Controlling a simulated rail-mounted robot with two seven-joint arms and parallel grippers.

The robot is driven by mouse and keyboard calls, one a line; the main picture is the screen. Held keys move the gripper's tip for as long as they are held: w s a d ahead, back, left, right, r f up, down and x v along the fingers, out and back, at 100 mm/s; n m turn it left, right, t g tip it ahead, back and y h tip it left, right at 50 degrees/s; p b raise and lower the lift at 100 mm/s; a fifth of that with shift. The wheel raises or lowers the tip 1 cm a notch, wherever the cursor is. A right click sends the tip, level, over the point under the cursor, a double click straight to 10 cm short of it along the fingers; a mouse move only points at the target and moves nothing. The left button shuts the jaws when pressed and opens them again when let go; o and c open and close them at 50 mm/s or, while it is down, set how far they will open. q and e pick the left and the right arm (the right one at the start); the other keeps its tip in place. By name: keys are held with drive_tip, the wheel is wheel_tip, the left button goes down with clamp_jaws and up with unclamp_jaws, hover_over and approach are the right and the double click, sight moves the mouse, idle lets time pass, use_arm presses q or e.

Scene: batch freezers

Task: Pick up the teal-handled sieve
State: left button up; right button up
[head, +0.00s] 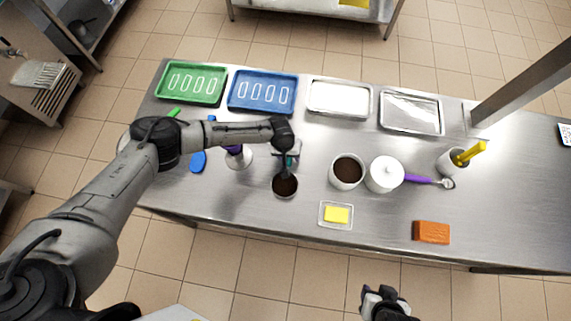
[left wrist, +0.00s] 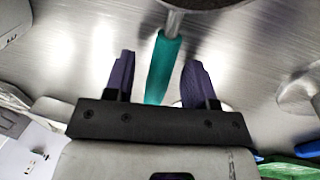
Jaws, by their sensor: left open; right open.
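The teal-handled sieve shows in the left wrist view, its teal handle (left wrist: 162,72) pointing up the picture to a metal rod and a dark round part at the top edge. My left gripper (left wrist: 156,60) is open, with its two purple-grey fingers on either side of the handle; I cannot tell whether they touch it. In the head view my left gripper (head: 286,166) reaches down over the sieve's round end, a metal rim with dark brown inside (head: 285,187), and covers most of the handle. My right gripper (head: 385,297) is open and empty, in front of the table.
The steel table (head: 420,200) holds a white pot of brown contents (head: 347,172), a white lidded jar (head: 384,174), a purple-handled tool (head: 420,180), a yellow block on a small dish (head: 336,214) and an orange block (head: 431,232). Trays (head: 262,92) line the back.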

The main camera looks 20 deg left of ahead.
use_arm(q)
drive_tip(key=shift+c, duration=0.2)
clamp_jaws()
drive_tip(key=shift+r, duration=0.2)
